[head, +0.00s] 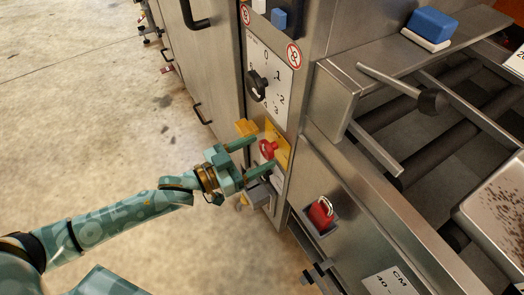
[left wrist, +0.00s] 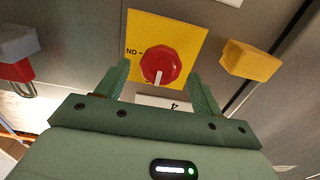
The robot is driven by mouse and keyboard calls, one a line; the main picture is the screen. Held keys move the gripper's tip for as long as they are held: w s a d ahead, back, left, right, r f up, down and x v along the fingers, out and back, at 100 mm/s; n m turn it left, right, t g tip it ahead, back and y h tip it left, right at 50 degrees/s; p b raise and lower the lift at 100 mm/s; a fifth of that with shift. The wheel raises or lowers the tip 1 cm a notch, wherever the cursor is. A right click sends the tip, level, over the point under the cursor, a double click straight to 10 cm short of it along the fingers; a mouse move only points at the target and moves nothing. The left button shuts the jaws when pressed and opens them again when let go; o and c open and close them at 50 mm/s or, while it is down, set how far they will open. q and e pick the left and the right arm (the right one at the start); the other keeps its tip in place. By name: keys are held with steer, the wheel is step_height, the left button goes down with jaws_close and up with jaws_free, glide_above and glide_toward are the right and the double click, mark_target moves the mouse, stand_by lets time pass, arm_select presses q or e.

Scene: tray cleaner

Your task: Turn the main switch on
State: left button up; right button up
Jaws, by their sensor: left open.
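The main switch is a red knob (head: 268,148) on a yellow plate (head: 284,154) on the front of the steel machine. In the left wrist view the red knob (left wrist: 160,66) has a pale mark at its lower edge, and the yellow plate (left wrist: 192,38) carries lettering beside the knob. My left gripper (head: 257,156) is open, with one finger on each side of the knob. In the left wrist view its fingertips (left wrist: 157,78) flank the lower part of the knob. I cannot tell whether they touch it. My right gripper is out of view.
A black dial (head: 257,86) on a white numbered plate sits above the switch. A yellow block (head: 245,127) sticks out beside it. A red padlock (head: 321,212) hangs lower right. A blue sponge (head: 433,23) lies on the steel ledge. Open floor lies left.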

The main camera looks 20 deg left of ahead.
arm_select(q)
steer(key=shift+x, duration=0.8)
steer(key=c, duration=1)
steer(key=shift+o, duration=0.2)
